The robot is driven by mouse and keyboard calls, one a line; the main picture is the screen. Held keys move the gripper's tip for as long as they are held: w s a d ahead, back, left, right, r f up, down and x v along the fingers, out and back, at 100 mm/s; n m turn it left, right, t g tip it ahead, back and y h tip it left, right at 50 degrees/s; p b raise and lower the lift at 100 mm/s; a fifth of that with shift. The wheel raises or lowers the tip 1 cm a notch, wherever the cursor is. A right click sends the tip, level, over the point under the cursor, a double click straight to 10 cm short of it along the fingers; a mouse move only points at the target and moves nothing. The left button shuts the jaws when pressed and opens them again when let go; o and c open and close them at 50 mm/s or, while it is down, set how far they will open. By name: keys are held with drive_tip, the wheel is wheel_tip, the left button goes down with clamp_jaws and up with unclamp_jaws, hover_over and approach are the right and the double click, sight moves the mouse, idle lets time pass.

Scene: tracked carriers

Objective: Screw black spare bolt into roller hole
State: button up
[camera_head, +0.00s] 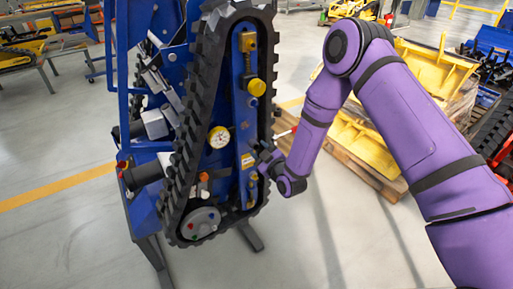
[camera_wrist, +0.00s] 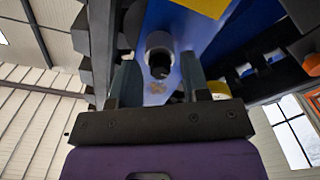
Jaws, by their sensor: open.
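The blue tracked carrier (camera_head: 219,160) stands upright with a black rubber track (camera_head: 190,130) around its frame. My gripper (camera_head: 264,160) is at the right side of this frame, near its lower middle. In the wrist view my gripper (camera_wrist: 160,66) is open, with one finger on each side of a pale round collar (camera_wrist: 158,43). A dark round piece (camera_wrist: 160,71) shows at the collar's end, between the fingers. I cannot tell whether it is the black bolt or the roller hole. No gap or contact with the fingers is clear.
A yellow knob (camera_head: 256,87), a dial gauge (camera_head: 219,137) and a grey disc with coloured knobs (camera_head: 200,223) sit on the carrier. Yellow parts (camera_head: 362,142) lie on a wooden pallet (camera_head: 375,178) behind my arm. The floor in front is clear.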

clamp_jaws()
drive_tip(key=shift+d+m, duration=0.1)
drive_tip(key=shift+m, duration=1.1)
drive_tip(key=m, duration=0.4)
drive_tip(key=shift+m, duration=0.3)
drive_tip(key=m, duration=0.2)
drive_tip(key=shift+m, duration=0.4)
